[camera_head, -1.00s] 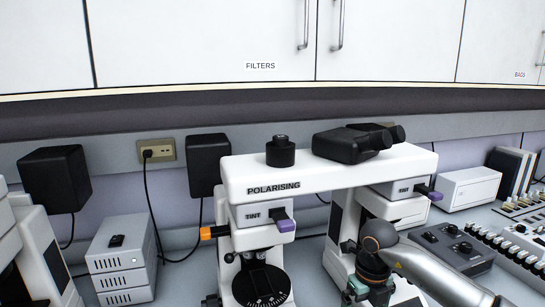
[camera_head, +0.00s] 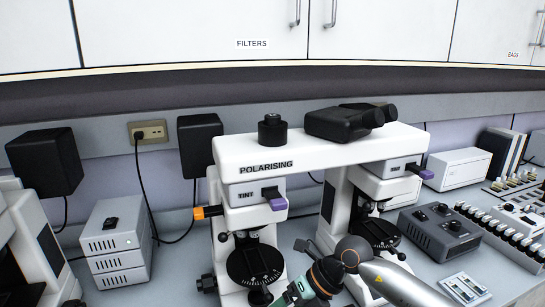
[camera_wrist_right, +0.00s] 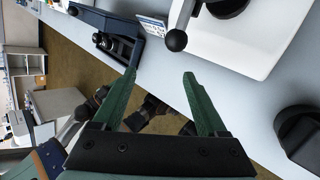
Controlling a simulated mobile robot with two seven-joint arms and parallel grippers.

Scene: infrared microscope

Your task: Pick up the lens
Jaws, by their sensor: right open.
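My right gripper shows in the right wrist view (camera_wrist_right: 160,75). Its two green fingers are spread apart with nothing between them, above the bench edge. In the head view my right arm comes in from the lower right and ends in front of the polarising microscope (camera_head: 300,152); its fingertips are not clear there. I cannot tell for certain which thing is the lens. A dark blue holder (camera_wrist_right: 128,52) with black round pieces lies beyond the fingers in the wrist view. A black cylinder (camera_head: 272,130) stands upright on the microscope's bridge. My left gripper is not in view.
A grey stack of boxes (camera_head: 116,245) stands left of the microscope. A dark control box (camera_head: 440,234), racks of small bottles (camera_head: 505,235) and a slide tray (camera_head: 465,288) are on the right. Wall cabinets (camera_head: 190,30) hang above. The bench front at right has some clear room.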

